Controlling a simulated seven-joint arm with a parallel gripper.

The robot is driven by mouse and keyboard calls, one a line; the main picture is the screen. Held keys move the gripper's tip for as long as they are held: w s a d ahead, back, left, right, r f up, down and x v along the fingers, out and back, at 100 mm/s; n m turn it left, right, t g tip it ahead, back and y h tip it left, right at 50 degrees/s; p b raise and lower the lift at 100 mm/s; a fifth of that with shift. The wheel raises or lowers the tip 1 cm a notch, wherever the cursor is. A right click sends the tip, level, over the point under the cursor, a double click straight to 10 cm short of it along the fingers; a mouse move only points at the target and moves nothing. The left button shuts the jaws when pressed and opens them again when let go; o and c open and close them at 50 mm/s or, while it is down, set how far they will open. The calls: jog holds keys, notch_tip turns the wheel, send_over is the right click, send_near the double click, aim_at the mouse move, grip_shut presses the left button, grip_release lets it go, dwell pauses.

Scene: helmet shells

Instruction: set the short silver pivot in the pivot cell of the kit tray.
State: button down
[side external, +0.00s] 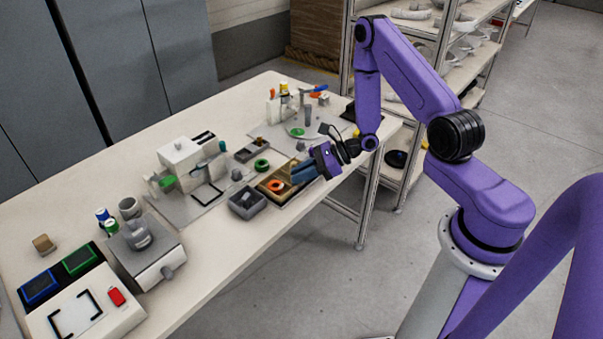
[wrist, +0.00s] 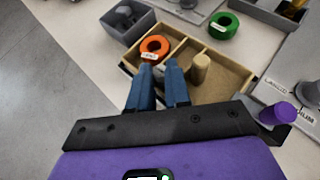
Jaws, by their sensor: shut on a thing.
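The tan kit tray (wrist: 225,76) is divided into cells and lies under my gripper; it also shows in the side view (side external: 293,198). My gripper (wrist: 160,68) points down into the tray with its blue fingers nearly together. A small grey piece, seemingly the short silver pivot (wrist: 159,73), shows between the fingertips and is mostly hidden by them. I cannot tell whether it touches the tray floor. An orange ring (wrist: 154,47) with a white label sits in the cell at the left. A tan cylinder (wrist: 200,67) stands in the tray just right of the fingers.
A grey bin (wrist: 127,22) with dark parts stands beside the tray's left end. A green ring (wrist: 223,26) lies on the table beyond the tray. Another grey bin (wrist: 283,14) is at the upper right. A purple-topped part (wrist: 277,114) is close at the right.

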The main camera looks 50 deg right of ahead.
jog(key=shift+f, duration=0.15)
jog(key=c, duration=1.1)
grip_release()
